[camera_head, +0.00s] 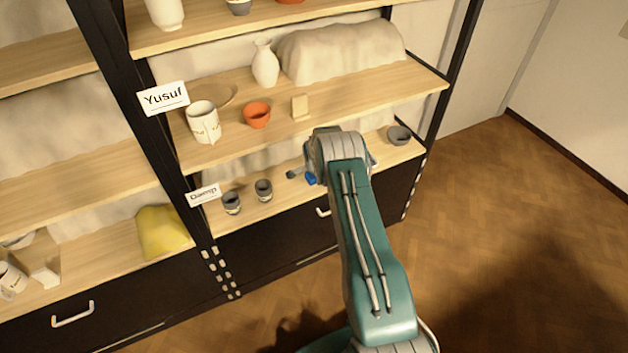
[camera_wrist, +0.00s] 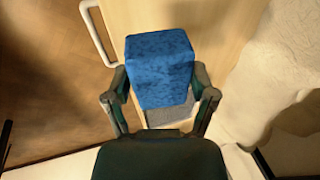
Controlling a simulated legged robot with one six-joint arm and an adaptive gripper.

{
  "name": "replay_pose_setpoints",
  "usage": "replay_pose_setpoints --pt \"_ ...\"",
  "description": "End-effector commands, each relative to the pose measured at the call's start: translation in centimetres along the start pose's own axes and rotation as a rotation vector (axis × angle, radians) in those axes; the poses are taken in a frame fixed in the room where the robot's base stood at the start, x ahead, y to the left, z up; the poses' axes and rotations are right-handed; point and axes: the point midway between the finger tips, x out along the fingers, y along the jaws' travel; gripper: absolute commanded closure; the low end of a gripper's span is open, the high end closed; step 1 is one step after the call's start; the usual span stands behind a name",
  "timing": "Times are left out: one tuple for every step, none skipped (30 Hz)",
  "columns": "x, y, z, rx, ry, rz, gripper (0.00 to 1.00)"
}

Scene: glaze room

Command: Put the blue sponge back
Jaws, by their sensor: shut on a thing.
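The blue sponge (camera_wrist: 160,62) is a blocky, speckled piece gripped between the two fingers of my gripper (camera_wrist: 162,84) in the wrist view. In the head view only a small blue patch of the sponge (camera_head: 311,178) shows beside my gripper (camera_head: 302,176), and my arm hides the rest. The gripper is in front of the lower shelf (camera_head: 285,194), marked "Damp" by a card (camera_head: 203,195). Whether the sponge touches the shelf cannot be told.
Two small dark cups (camera_head: 231,203) (camera_head: 263,190) stand left of the gripper on the lower shelf, and a grey bowl (camera_head: 399,135) stands to the right. The shelf above holds a white mug (camera_head: 203,122), an orange cup (camera_head: 257,115) and a white vase (camera_head: 265,64).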

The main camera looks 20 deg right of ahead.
Motion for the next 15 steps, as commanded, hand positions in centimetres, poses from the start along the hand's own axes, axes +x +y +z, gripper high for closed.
replay_pose_setpoints --pt "0.3 -0.2 0.0 0.000 0.000 -0.001 0.65" --pt "0.4 -0.2 0.0 0.000 0.001 -0.002 0.65" --pt "0.6 -0.3 0.0 0.000 0.001 -0.003 0.65" --pt "0.8 -0.4 0.0 0.000 0.001 -0.002 0.65" --pt "1.0 -0.4 0.0 0.000 0.000 -0.001 0.65" --pt "1.4 -0.6 0.0 0.000 0.000 -0.001 0.65" --pt "1.7 -0.6 0.0 0.000 0.000 -0.001 0.65" --pt "2.0 -0.7 0.0 0.000 0.000 -0.001 0.65" --pt "2.6 -0.7 0.1 0.000 0.000 0.000 0.65" --pt "3.1 -0.4 0.2 0.000 0.000 0.002 0.65" --pt "3.5 -0.3 0.2 0.000 0.000 0.000 0.65" --pt "3.9 -0.2 0.3 0.000 0.000 0.000 0.65" --pt "4.1 -0.1 0.3 0.000 0.000 0.000 0.65" --pt "4.3 -0.1 0.3 0.000 0.001 -0.001 0.65" --pt "4.4 -0.1 0.3 0.000 0.001 -0.002 0.65"
